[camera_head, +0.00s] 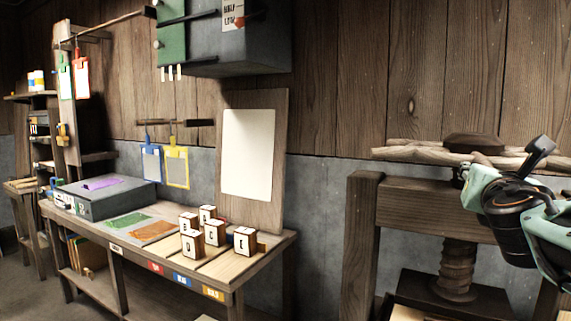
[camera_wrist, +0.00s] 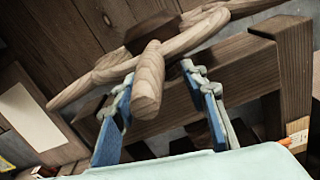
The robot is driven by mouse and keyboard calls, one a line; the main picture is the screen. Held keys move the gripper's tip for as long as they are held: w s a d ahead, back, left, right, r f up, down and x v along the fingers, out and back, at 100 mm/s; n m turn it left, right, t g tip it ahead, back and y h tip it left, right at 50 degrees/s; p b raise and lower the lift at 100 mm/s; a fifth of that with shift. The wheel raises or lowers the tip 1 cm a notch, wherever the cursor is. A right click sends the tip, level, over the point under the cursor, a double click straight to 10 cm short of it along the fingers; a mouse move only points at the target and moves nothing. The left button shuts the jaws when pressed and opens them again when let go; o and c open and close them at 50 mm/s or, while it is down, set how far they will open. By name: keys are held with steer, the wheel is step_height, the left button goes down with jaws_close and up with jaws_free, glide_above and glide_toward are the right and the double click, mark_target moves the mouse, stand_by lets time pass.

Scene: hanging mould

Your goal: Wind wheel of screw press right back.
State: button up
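The screw press wheel (camera_head: 430,155) is a cross of rough pale wooden spokes on a dark hub (camera_head: 473,144), above the press crossbeam (camera_head: 425,205). The thick wooden screw (camera_head: 457,265) runs down below the beam to a dark plate. In the wrist view one spoke (camera_wrist: 148,88) of the wheel points toward the camera. My gripper (camera_wrist: 158,78) is open, with its blue fingers on either side of that spoke and a gap visible on both sides. Whether a finger touches the spoke cannot be told. In the head view my arm's end is at the right and the fingertips are hidden.
The press posts (camera_head: 360,245) and the plank wall (camera_head: 400,70) stand close around the wheel. A workbench (camera_head: 262,262) with several lettered blocks (camera_head: 245,241) and a grey box (camera_head: 105,200) is at the left. A pale sheet on a board (camera_head: 247,150) leans behind it.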

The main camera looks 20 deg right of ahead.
steer(key=shift+r, duration=0.15)
steer(key=v, duration=0.7)
steer(key=shift+s+a, duration=0.2)
stand_by(0.4)
